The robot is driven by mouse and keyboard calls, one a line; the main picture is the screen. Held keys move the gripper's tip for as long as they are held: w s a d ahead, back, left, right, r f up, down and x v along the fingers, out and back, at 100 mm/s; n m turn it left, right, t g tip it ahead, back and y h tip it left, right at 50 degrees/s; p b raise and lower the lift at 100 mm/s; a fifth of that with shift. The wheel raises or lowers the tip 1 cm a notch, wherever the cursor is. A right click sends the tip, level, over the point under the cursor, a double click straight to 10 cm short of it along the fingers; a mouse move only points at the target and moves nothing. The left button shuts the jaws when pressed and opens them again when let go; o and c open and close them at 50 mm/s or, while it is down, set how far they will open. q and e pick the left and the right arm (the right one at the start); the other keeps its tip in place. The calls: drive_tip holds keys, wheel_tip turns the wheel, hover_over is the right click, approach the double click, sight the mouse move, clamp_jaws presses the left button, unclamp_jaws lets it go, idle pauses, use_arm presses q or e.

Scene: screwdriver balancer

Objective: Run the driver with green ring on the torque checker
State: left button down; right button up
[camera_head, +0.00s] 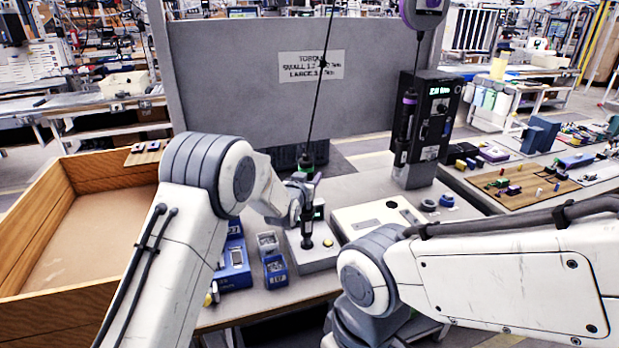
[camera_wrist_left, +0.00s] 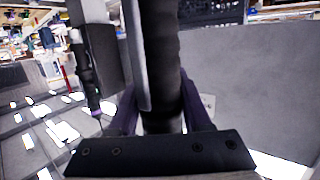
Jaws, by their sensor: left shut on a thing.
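A dark driver (camera_head: 307,222) hangs upright on a black cable in the head view. My left gripper (camera_head: 304,190) is around it and shut on its body. In the left wrist view the dark body (camera_wrist_left: 160,60) stands between the purple fingers of the gripper (camera_wrist_left: 160,118).
A second driver (camera_head: 405,120) with a purple ring hangs by a black controller (camera_head: 436,115) at the right. Blue boxes (camera_head: 236,262) stand left of the device. A grey panel (camera_head: 270,95) rises behind. A wooden tray (camera_head: 62,255) is at the left.

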sight(308, 160)
use_arm(q)
drive_tip(key=shift+s+f, duration=0.1)
drive_tip(key=shift+f, duration=0.4)
drive_tip(key=shift+r+p, duration=0.95)
drive_tip(key=shift+r, duration=2.25)
